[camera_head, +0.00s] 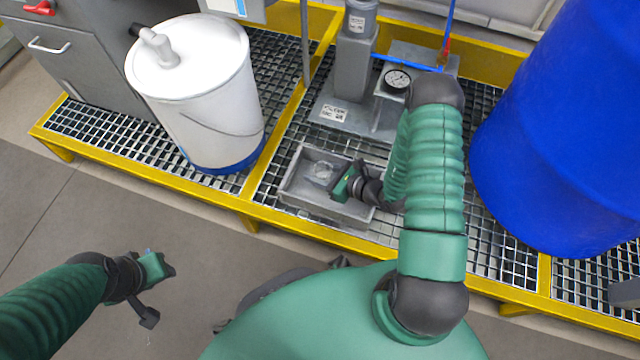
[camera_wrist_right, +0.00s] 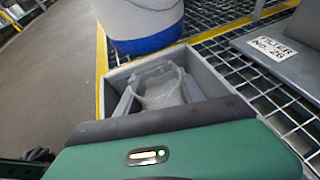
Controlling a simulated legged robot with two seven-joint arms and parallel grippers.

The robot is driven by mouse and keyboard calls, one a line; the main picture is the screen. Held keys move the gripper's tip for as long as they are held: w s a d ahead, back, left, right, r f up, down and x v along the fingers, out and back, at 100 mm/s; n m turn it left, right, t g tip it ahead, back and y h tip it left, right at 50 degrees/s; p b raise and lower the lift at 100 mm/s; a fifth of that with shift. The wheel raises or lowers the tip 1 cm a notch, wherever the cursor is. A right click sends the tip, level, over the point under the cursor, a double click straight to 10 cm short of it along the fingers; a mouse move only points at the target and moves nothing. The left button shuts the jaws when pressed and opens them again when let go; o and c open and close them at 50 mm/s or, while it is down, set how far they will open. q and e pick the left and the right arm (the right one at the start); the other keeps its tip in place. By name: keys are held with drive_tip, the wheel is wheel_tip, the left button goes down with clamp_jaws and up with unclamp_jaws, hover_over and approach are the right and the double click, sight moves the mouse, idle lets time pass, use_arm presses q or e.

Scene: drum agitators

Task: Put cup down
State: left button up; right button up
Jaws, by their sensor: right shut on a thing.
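A clear, see-through cup (camera_head: 322,172) is at the grey tray (camera_head: 299,197) on the grating in the head view. In the right wrist view the cup (camera_wrist_right: 160,88) shows beyond my gripper, within the outline of the grey tray (camera_wrist_right: 207,70). My right gripper (camera_head: 340,180) is over the tray and shut on the cup. I cannot tell whether the cup touches the tray's floor. My left gripper (camera_head: 160,280) is at the lower left, over the bare floor and away from the cup; its fingers are not clear.
A white drum (camera_head: 200,95) stands left of the tray. A large blue drum (camera_head: 565,130) stands at the right. A grey pump stand (camera_head: 352,70) with a gauge (camera_head: 397,79) is behind the tray. A yellow frame (camera_head: 150,182) edges the grating.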

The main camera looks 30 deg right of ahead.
drive_tip(key=shift+f+b, duration=1.05)
drive_tip(key=shift+f, duration=1.15)
drive_tip(key=o, duration=1.4)
drive_tip(key=shift+o, duration=0.2)
drive_tip(key=shift+r, duration=0.1)
